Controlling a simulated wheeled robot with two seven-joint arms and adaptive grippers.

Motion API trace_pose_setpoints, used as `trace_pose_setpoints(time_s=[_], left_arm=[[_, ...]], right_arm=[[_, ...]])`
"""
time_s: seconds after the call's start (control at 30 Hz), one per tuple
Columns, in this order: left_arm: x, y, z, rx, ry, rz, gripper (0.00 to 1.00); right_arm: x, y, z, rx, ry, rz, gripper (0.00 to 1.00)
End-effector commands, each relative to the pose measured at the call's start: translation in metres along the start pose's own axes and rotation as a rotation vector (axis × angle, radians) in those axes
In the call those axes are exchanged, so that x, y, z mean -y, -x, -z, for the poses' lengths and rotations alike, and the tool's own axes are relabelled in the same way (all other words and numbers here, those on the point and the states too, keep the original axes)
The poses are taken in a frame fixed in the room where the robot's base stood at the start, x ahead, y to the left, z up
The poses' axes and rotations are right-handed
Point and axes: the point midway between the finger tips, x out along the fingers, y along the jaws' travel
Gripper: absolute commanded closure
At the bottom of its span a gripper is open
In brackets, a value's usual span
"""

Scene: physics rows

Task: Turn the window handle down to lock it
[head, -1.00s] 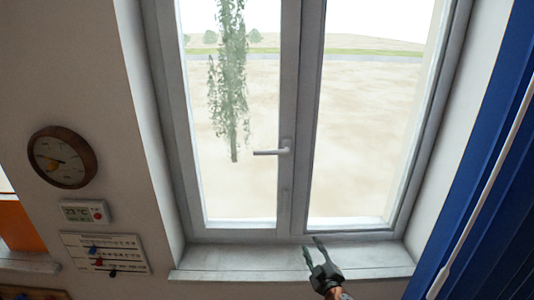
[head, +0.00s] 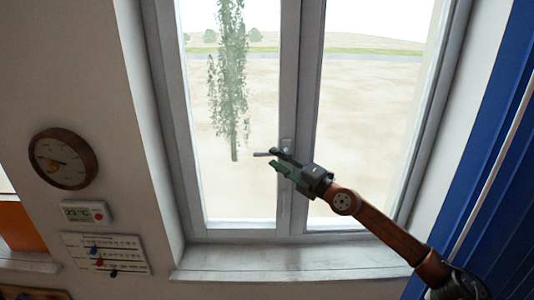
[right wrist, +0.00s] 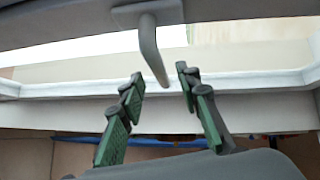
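The window handle (head: 261,154) is a light lever on the middle frame of the closed window, pointing left, about level. My right gripper (head: 273,159) is in front of it and covers most of the lever in the head view; the lever's left end shows past the fingertips. In the right wrist view the handle (right wrist: 149,50) hangs from its base plate (right wrist: 146,13), and its free end reaches toward the gap between the open green-padded fingers of the right gripper (right wrist: 159,78). I cannot tell whether they touch it. My left gripper is not in view.
The window sill (head: 290,262) is bare. A blue curtain (head: 480,130) hangs at the right. A round wall dial (head: 63,158), a thermostat (head: 86,212) and a slider panel (head: 105,254) are on the wall at the left.

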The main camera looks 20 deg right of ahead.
Motion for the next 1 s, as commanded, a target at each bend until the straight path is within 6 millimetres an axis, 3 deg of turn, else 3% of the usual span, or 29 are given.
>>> trace_pose_setpoints(time_s=[0.1,0.3,0.67,1.0], left_arm=[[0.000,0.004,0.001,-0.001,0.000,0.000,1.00],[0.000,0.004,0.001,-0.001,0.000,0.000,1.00],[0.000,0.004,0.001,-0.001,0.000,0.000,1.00],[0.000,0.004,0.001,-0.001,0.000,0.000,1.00]], right_arm=[[-0.002,-0.020,0.000,0.000,-0.002,-0.002,0.69],[0.000,-0.041,-0.001,0.002,-0.002,-0.002,0.69],[0.000,-0.045,0.000,0.001,-0.001,-0.001,0.70],[0.000,-0.045,0.000,0.001,-0.001,-0.001,0.93]])
